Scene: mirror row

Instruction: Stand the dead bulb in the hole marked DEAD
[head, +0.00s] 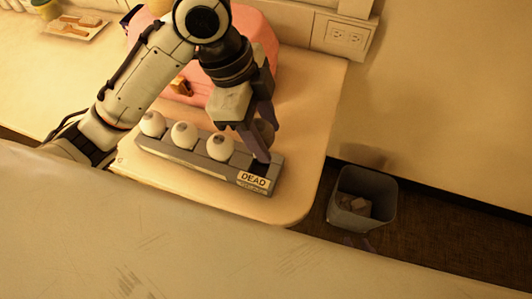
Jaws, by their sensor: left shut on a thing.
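A long grey holder block (179,155) lies on the counter, with a DEAD label (254,179) at its right end. Three pale bulbs, the left one (152,124), the middle one (185,135) and the right one (219,147), stand in it. My left gripper (262,142) points down over the DEAD end, shut on a dark greyish bulb (267,131). The fingers partly hide this bulb and the hole beneath, so I cannot tell whether its base is in the hole.
A grey bin (378,190) with scraps in it stands on the dark floor right of the counter's rounded edge (318,190). A pink rounded thing (262,40) stands behind my left arm. A tray (75,27) lies at the upper left. A wide pale surface (200,240) fills the foreground.

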